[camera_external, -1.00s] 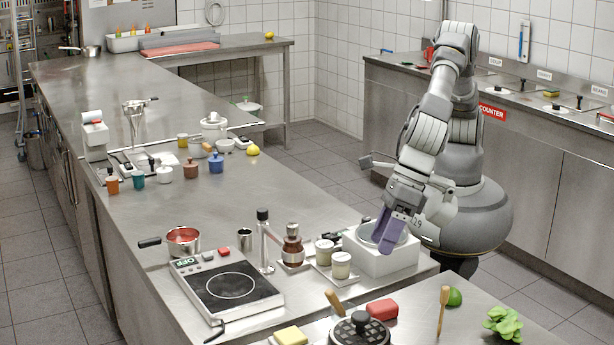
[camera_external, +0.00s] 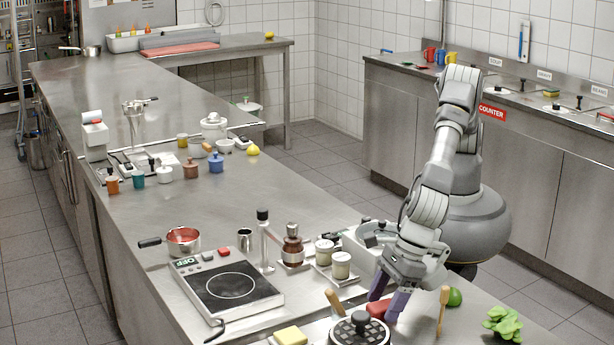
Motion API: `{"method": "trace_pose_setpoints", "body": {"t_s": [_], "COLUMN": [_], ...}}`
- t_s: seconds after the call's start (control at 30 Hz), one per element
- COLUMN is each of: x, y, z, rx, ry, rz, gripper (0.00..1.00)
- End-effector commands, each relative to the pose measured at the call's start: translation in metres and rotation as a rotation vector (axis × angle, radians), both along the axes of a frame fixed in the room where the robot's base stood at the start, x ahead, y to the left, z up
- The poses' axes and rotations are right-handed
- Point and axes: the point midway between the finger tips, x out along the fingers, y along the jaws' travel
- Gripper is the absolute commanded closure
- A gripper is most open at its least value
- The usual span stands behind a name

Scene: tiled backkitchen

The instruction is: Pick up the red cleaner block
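The red cleaner block (camera_external: 376,310) lies on the front steel counter, partly hidden behind my gripper's fingers. My gripper (camera_external: 387,298) points down at it with its two purple fingers apart. One finger is at the block's upper left in the picture and the other at its right. Nothing is seen held. I cannot tell whether the fingers touch the block or are still above it.
A dark round lidded item (camera_external: 359,330) stands close in front of the block. A wooden-handled tool (camera_external: 443,308) and a lime (camera_external: 454,297) are to the right, with green leaves (camera_external: 502,324) beyond. A yellow block (camera_external: 290,336) and hob (camera_external: 231,286) are left.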

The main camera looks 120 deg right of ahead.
Motion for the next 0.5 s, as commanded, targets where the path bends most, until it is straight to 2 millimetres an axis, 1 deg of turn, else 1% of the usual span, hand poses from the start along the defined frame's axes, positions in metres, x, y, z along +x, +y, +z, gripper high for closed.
{"method": "trace_pose_setpoints", "body": {"t_s": [0.03,0.23,0.27,0.43,0.5], "x": [-0.0001,-0.0001,0.0,0.0,0.0001], "y": [-0.0001,-0.0001,-0.0001,-0.0001,-0.0001], "z": [0.0001,0.0002,0.0003,0.0005,0.0039], "rx": [0.0,0.0,0.0,0.0,0.0], "ry": [0.0,0.0,0.0,0.0,0.0], "rz": [0.0,-0.001,-0.001,-0.001,-0.001], "gripper": [0.41,0.87,0.9,0.9,0.9]}}
